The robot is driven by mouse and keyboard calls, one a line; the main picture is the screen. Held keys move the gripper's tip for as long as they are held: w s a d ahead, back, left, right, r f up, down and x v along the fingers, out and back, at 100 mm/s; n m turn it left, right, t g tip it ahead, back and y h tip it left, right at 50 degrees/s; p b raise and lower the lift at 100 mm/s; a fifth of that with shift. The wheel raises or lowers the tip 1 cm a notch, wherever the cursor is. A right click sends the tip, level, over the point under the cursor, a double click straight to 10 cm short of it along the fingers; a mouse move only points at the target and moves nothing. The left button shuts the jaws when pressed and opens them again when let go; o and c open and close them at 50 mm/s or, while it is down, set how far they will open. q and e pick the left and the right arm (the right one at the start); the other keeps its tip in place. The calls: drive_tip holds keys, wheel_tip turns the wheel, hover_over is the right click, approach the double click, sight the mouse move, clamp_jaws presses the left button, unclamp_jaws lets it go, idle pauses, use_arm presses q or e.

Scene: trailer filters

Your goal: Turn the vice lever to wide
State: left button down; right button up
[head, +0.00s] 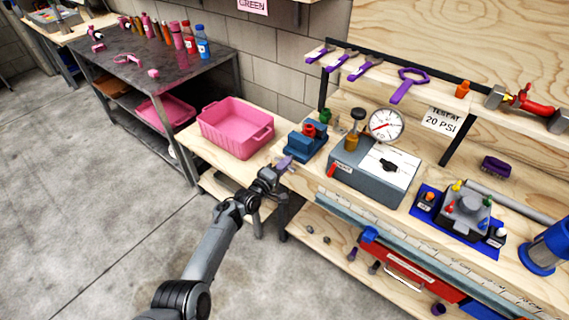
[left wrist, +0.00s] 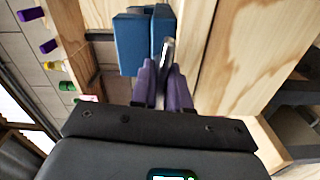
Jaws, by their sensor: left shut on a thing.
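The blue vice (head: 303,147) sits at the left end of the wooden workbench, with a red part and a green part by its top. My left gripper (head: 284,163) reaches its front left side. In the left wrist view the vice (left wrist: 134,42) is straight ahead, and the metal vice lever (left wrist: 167,54) runs between the purple fingers of my left gripper (left wrist: 165,82). The fingers are shut on the lever. They hide its lower part, and the head view does not show its angle clearly. My right gripper is not in view.
A pink bin (head: 235,128) stands on a low wooden table left of the vice. A grey test box (head: 372,172) with a black knob and a pressure gauge (head: 386,124) stand to the right. Purple-handled tools (head: 408,85) hang on the rail behind. Open concrete floor lies at left.

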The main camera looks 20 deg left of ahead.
use_arm(q)
drive_tip(key=shift+n, duration=0.9)
drive_tip(key=c, duration=1.2)
unclamp_jaws()
drive_tip(key=p+v, duration=0.6)
drive_tip(key=v, duration=0.5)
